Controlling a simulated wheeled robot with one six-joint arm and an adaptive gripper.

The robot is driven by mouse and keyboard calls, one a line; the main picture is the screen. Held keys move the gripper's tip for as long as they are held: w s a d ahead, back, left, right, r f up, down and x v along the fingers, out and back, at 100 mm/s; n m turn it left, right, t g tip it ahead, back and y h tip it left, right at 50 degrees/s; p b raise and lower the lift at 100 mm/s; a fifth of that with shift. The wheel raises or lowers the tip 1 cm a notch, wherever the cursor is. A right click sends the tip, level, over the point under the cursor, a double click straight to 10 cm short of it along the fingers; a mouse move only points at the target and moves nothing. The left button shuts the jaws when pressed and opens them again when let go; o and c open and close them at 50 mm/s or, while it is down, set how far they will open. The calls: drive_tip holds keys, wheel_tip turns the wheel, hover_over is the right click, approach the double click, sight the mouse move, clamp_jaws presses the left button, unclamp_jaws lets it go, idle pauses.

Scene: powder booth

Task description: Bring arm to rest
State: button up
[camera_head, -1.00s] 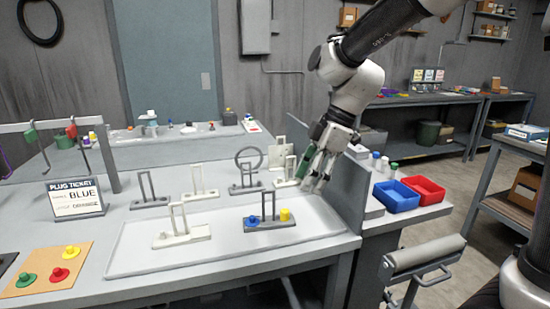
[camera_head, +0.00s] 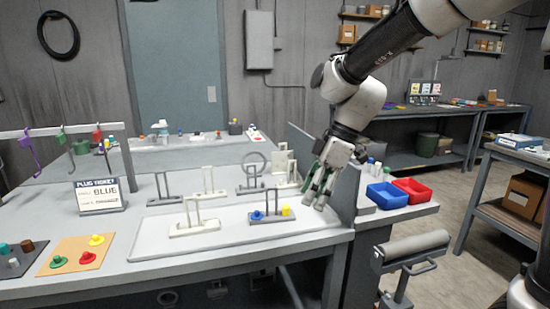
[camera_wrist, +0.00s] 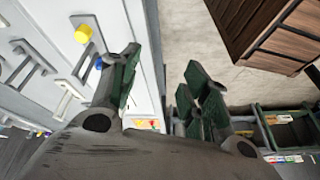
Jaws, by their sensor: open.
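My arm reaches in from the upper right in the head view. My gripper (camera_head: 318,188) points down at the right end of the bench (camera_head: 130,240), beside the grey upright panel (camera_head: 345,192). Its green-padded fingers are apart with nothing between them, as the wrist view (camera_wrist: 160,85) also shows. A grey bracket (camera_head: 272,218) with a blue plug (camera_head: 257,215) and a yellow plug (camera_head: 285,210) stands on the pale tray (camera_head: 150,245), left of my gripper. A white bracket (camera_head: 193,228) stands on the tray further left.
A blue bin (camera_head: 387,196) and a red bin (camera_head: 414,190) sit right of the panel. A padded roller (camera_head: 412,247) juts out in front. Several brackets stand behind the tray.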

drive_tip(key=s+d+r+m+t+h, duration=0.2)
drive_tip(key=s+d+m, duration=0.6)
drive_tip(key=d, duration=0.5)
drive_tip(key=s+d+r+m+t+h, duration=0.2)
drive_tip(key=s+d+m, duration=0.6)
drive_tip(key=d, duration=0.5)
drive_tip(key=shift+s+d+r+m, duration=0.25)
drive_tip(key=shift+s+r+m, duration=0.05)
drive_tip(key=shift+s, duration=0.2)
drive_tip(key=shift+s+d+r+t, duration=0.1)
drive_tip(key=shift+d+r+t, duration=0.1)
drive_tip(key=shift+d+t, duration=0.15)
drive_tip(key=shift+c, duration=0.2)
